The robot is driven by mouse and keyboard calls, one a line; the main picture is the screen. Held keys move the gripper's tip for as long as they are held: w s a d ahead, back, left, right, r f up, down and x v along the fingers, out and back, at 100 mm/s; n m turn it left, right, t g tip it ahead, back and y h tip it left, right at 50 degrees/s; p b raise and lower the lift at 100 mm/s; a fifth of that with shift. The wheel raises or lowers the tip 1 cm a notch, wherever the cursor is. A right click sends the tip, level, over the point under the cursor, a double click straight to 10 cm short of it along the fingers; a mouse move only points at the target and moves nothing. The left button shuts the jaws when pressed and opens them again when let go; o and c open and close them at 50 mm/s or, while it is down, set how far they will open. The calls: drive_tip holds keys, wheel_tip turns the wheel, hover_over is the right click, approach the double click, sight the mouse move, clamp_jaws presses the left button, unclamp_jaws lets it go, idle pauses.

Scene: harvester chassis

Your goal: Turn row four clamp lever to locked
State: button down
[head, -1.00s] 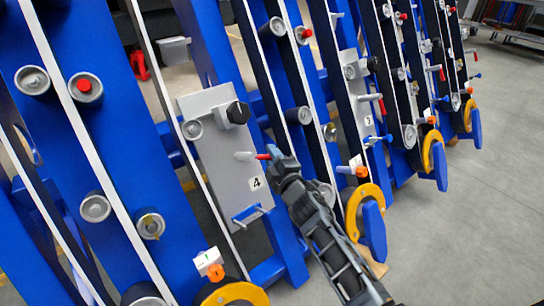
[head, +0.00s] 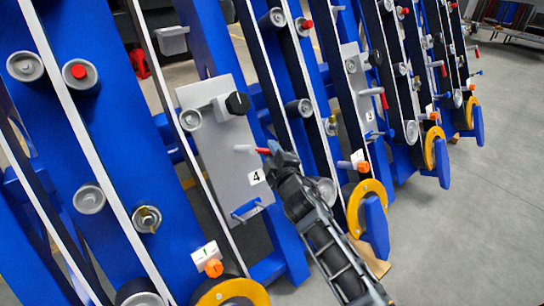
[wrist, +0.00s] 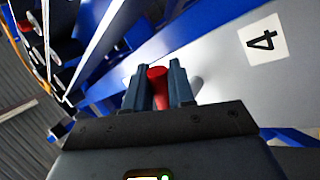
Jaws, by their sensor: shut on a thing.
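The row four clamp lever (head: 262,151) has a red grip and a pale shaft, and points to the right from a grey plate (head: 213,158) marked with a "4" label (head: 256,177). My gripper (head: 275,153) is at the lever's red end in the head view. In the wrist view the red grip (wrist: 158,86) stands between the two fingers of my gripper (wrist: 160,85), which are shut on it. The label shows upper right there, turned sideways. The lever's pivot is hidden in the wrist view.
A black knob (head: 238,103) sits above the lever on the same plate, and a blue handle (head: 246,212) is below it. White belts, rollers and blue frames stand on both sides. Yellow wheels (head: 368,205) line the front. The grey floor (head: 455,230) at right is clear.

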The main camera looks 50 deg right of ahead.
drive_tip(key=shift+a+f+m+g+b, duration=0.15)
drive_tip(key=shift+a+f+m+g, duration=0.3)
drive_tip(key=shift+a+m+g, duration=1.25)
drive_tip(key=shift+a+f+m+g+b, duration=0.1)
drive_tip(key=shift+f+m+g, duration=0.5)
drive_tip(key=shift+m, duration=2.15)
drive_tip(key=shift+a+f+m+g+b, duration=0.2)
drive_tip(key=shift+a+m+g, duration=0.95)
drive_tip(key=shift+m, duration=1.1)
drive_tip(key=shift+d+f+g, duration=0.1)
drive_tip(key=shift+d+g, duration=0.1)
drive_tip(key=shift+g, duration=0.15)
drive_tip(key=c, duration=1.1)
unclamp_jaws()
drive_tip(key=p+v, duration=0.2)
drive_tip(key=v, duration=0.5)
drive_tip(key=shift+s+a, duration=0.25)
